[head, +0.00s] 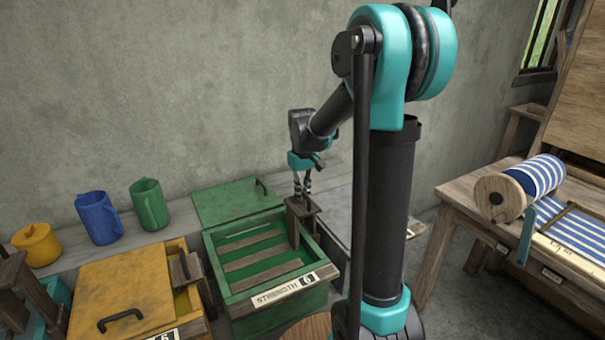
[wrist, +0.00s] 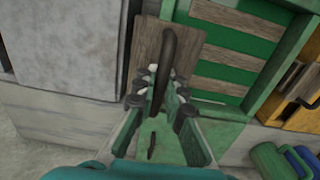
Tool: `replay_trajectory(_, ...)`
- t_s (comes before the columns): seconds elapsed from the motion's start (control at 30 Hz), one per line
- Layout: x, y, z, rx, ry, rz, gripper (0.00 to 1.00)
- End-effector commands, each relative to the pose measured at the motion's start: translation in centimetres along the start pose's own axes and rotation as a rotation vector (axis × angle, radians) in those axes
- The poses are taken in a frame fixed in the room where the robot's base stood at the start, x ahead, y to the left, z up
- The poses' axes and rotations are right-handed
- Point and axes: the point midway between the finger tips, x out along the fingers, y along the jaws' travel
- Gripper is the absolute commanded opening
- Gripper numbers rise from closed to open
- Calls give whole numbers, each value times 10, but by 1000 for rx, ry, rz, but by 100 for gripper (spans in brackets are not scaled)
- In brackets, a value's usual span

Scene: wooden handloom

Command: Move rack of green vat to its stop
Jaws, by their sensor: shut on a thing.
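The green vat (head: 318,293) stands open in the middle of the head view, labelled "STRENGTH 6". Its wooden rack (head: 252,247) shows as several brown slats inside the vat. A small wooden plate (wrist: 193,45) with a dark upright handle (wrist: 170,48) stands at the vat's right rear side. My gripper (head: 302,190) is above this plate, shut on the handle. In the wrist view my gripper (wrist: 160,92) has its fingers on both sides of the handle. The fingers cover part of the handle, and the rack's stop cannot be made out.
A green lid (head: 232,203) lies behind the vat. A yellow vat (head: 192,318) with a partly shifted lid (head: 120,290) is close on the left. A blue jug (head: 98,218), green jug (head: 149,204) and yellow pot (head: 37,245) stand on the ledge. A loom (head: 470,195) is at right.

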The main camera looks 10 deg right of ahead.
Motion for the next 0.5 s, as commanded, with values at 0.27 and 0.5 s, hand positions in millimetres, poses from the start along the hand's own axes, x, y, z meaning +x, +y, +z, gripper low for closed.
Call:
replay_trajectory(0.27, -26, 0, 0, 0, 1, 0, 0)
replay_trajectory(0.5, -47, 0, 0, 0, 1, 0, 0)
